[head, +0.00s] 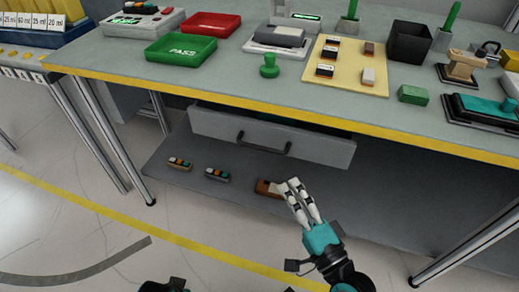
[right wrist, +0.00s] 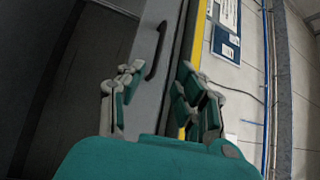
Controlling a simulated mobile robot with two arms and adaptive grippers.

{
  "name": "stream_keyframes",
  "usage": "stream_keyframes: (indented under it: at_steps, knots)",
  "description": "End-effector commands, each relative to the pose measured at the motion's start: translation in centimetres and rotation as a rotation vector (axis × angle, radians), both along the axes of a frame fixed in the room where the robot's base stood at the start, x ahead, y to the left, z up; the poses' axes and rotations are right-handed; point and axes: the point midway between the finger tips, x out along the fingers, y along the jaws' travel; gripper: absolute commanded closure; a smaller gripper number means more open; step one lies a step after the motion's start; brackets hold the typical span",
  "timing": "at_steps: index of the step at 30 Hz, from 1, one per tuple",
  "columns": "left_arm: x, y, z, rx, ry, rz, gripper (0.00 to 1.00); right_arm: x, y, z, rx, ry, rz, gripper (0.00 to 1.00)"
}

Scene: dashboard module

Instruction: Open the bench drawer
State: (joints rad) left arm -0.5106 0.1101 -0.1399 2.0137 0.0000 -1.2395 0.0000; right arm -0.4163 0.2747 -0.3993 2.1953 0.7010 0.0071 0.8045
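The bench drawer (head: 225,128) is grey and hangs under the bench top, its front standing a little forward with a dark gap above it. Its black bar handle (head: 263,145) is at the middle of the front. My right gripper (head: 292,187) is below and right of the handle, apart from it. In the right wrist view its fingers (right wrist: 160,88) are spread and empty, and the handle (right wrist: 156,52) shows beyond them, between the fingertips. My left gripper's fingers are not in view; only a dark part of mine shows at the bottom edge.
The bench top (head: 130,62) has a yellow front edge and carries a green tray (head: 181,51), a red tray (head: 208,24) and other items. A lower shelf (head: 165,185) holds several small blocks. Metal legs stand at both sides. Floor in front is open.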

Motion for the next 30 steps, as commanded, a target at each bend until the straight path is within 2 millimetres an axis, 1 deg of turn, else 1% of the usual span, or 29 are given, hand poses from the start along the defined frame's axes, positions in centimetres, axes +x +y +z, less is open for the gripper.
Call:
stream_keyframes:
  at_steps: [1, 9, 12, 16, 18, 22, 30]
  knots:
    - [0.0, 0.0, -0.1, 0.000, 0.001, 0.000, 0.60, 1.1, 0.5, 0.4, 0.003, -0.005, -0.003, 0.66]
    - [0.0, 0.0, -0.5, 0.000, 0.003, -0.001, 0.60, 6.4, 3.3, 1.1, 0.001, -0.003, -0.003, 0.66]
    - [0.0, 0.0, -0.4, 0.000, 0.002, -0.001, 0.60, 8.2, 4.2, 1.3, 0.000, -0.002, -0.002, 0.66]
    - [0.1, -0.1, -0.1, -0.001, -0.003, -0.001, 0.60, 10.1, 5.2, 1.6, -0.001, -0.002, -0.001, 0.66]
    - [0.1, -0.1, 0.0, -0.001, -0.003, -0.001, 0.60, 10.9, 5.6, 1.6, -0.003, -0.001, -0.002, 0.66]
    - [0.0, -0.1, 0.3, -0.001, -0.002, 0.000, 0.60, 11.7, 6.1, 1.7, -0.004, 0.000, -0.001, 0.66]
    - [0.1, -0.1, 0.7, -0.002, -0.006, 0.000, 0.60, 12.0, 6.2, 1.8, -0.004, 0.000, -0.001, 0.66]
